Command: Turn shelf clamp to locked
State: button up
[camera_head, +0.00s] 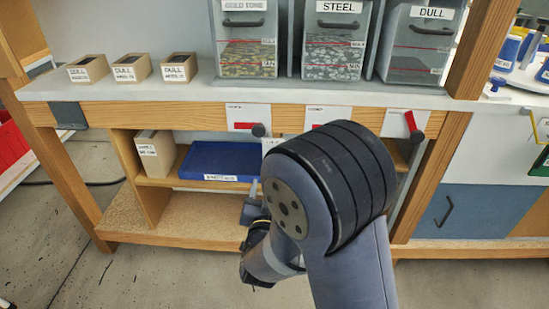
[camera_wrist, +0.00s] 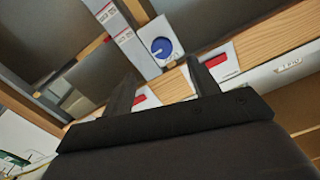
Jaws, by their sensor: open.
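Several white plates with red levers sit on the wooden shelf edge; their print is too small to tell which is the shelf clamp. The left red lever (camera_head: 243,126) lies level with a dark knob at its right end. The middle plate (camera_head: 318,113) is partly hidden by my arm. The right red lever (camera_head: 410,121) slants down to a dark knob. In the wrist view, red parts show on a plate near the left finger (camera_wrist: 139,98) and between plates at right (camera_wrist: 218,61). My gripper (camera_wrist: 163,78) is open and empty, facing the shelf edge; the head view mostly hides it.
A blue dial (camera_wrist: 161,47) on a white plate shows beyond the fingers. Small labelled boxes (camera_head: 131,68) and grey bins (camera_head: 335,40) stand on the bench top. Below, a blue tray (camera_head: 215,160) and a cream box (camera_head: 155,154) occupy the shelf. The floor in front is clear.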

jog(key=w+b, duration=0.2)
jog(key=w, duration=0.8)
jog(key=shift+w+d, duration=0.15)
jog(key=shift+w, duration=0.25)
jog(key=shift+c, duration=0.6)
jog(key=c, duration=0.9)
